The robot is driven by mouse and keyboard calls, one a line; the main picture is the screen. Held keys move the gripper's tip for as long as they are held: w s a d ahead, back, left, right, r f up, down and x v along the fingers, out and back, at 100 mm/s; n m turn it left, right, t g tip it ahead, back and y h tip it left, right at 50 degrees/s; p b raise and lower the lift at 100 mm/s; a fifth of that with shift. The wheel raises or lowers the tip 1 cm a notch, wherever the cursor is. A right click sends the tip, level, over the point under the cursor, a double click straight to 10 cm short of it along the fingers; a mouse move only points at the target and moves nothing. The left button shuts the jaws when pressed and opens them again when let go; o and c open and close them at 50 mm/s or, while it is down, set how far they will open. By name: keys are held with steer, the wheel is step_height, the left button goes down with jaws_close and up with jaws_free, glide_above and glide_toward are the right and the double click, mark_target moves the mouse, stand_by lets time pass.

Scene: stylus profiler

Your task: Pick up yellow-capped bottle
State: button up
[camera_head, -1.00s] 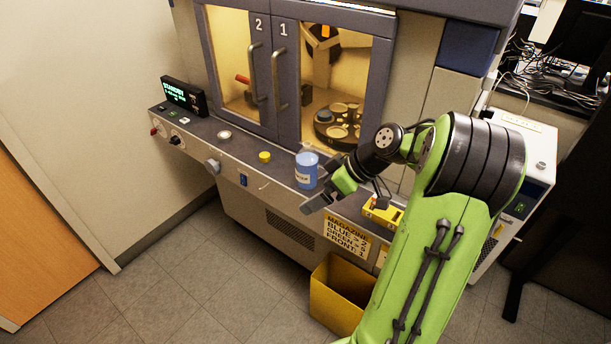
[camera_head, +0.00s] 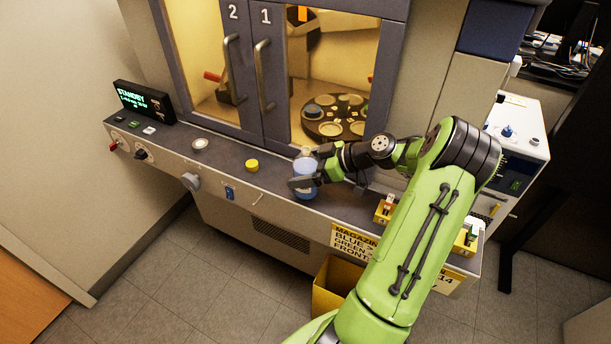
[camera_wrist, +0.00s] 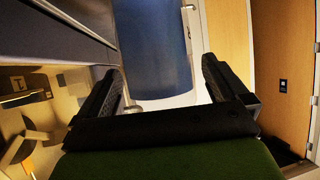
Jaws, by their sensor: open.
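A blue bottle (camera_head: 305,167) stands upright on the machine's front ledge (camera_head: 225,163); its top looks pale, and I see no yellow cap on it. A small, short yellow piece (camera_head: 252,165) sits on the ledge to its left, apart from it; I cannot tell whether it is a loose cap. My gripper (camera_head: 302,168) is open, reaching in from the right with its fingers at the bottle. In the wrist view the blue bottle (camera_wrist: 156,45) fills the gap between my gripper's fingers (camera_wrist: 161,75). Contact with the fingers cannot be made out.
Glazed doors 2 and 1 (camera_head: 262,80) rise behind the ledge, with handles jutting forward. A standby display (camera_head: 143,100) and knobs are at the left. Small yellow holders (camera_head: 384,212) lie right of the bottle. A yellow bin (camera_head: 330,287) stands on the floor below.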

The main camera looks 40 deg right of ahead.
mark_target(306, 149)
steer(key=shift+r, duration=0.1)
steer(key=c, duration=1.5)
step_height(306, 149, up, 10)
steer(key=shift+r+p, duration=0.1)
steer(key=shift+p, duration=1.1)
steer(key=shift+c, duration=0.2)
steer(key=o, duration=1)
steer(key=c, duration=1.1)
